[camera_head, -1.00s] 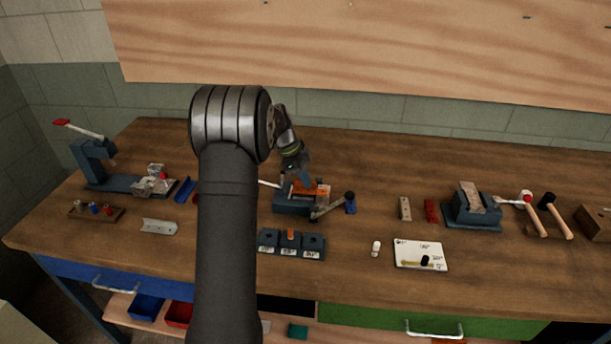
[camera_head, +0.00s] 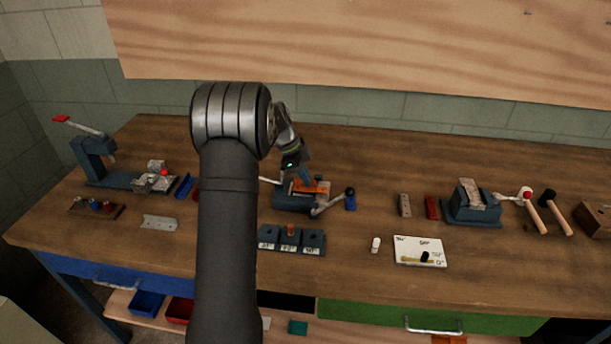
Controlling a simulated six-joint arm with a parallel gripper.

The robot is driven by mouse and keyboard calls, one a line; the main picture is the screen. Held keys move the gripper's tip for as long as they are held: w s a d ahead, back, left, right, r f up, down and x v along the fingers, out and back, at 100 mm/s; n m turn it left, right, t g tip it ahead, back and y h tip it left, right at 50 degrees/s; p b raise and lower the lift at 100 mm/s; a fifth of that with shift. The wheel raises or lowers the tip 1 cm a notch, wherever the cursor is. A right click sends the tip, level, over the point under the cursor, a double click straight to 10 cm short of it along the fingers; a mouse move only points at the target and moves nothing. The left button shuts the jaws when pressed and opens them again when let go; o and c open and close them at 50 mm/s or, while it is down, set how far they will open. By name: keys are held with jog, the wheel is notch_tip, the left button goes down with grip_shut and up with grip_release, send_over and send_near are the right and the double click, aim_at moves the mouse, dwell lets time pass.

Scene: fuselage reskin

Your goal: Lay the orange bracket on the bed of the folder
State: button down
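The orange bracket (camera_head: 318,187) is a small flat piece on the top of the folder. The folder (camera_head: 293,202) is a blue-grey block with a lever and dark knob at its right, standing mid-bench. My gripper (camera_head: 305,178) points down at the orange bracket from above, at its left part. My arm hides some of the bench to the left of the folder. The fingertips are too small to tell whether they are open, or whether they touch the bracket.
A blue three-slot block (camera_head: 291,240) with labels and a small orange piece stands in front of the folder. A blue piece (camera_head: 351,203) stands at the folder's right. A white card (camera_head: 420,251) and a small white cylinder (camera_head: 376,244) lie at front right. Bench between them is clear.

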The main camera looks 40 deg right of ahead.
jog(key=shift+f, duration=0.35)
jog(key=c, duration=1.6)
grip_release()
jog(key=v, duration=1.7)
jog(key=shift+a+r, duration=0.1)
jog(key=shift+r, duration=0.1)
jog(key=shift+f, duration=0.1)
jog(key=x, duration=1.7)
jog(key=shift+f, duration=0.15)
jog(key=shift+r, duration=0.25)
